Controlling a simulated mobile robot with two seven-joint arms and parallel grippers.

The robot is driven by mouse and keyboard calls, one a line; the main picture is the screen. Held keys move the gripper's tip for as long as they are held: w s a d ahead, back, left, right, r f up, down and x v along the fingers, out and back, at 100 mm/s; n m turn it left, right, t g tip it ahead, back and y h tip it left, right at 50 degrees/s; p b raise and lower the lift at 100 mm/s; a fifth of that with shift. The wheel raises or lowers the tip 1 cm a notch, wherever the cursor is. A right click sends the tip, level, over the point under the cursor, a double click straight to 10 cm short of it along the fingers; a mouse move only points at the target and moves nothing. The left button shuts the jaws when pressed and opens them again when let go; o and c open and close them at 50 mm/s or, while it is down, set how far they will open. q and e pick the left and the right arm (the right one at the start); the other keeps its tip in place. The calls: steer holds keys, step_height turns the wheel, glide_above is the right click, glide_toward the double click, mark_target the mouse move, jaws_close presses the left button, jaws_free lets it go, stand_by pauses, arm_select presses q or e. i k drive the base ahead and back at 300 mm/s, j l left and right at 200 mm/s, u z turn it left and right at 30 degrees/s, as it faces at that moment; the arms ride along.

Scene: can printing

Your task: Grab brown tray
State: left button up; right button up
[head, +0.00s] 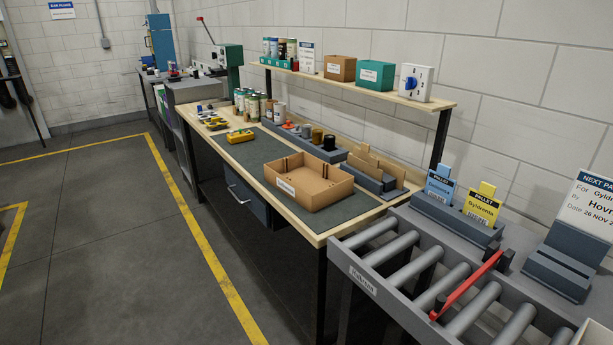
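The brown tray (325,193) is an open, shallow box with a white label on its front wall. It sits on the dark mat near the right end of the wooden workbench. It looks empty, though part of its inside floor is hidden by the front wall. Neither of my grippers shows in the head view.
The workbench (372,211) carries a grey holder (376,180) with brown boards behind the tray. A yellow device (240,136) and several cans stand further left. A roller conveyor (390,255) with a red bar (467,284) is at right. The floor in front is clear.

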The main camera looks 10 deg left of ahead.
mark_target(313, 183)
steer(key=i+j+z, duration=0.1)
steer(key=i+j, duration=0.2)
steer(key=i+j+z, duration=0.1)
steer(key=i+j, duration=0.15)
steer(key=j, duration=0.3)
steer(key=i+j+z, duration=0.1)
steer(key=i+j, duration=0.5)
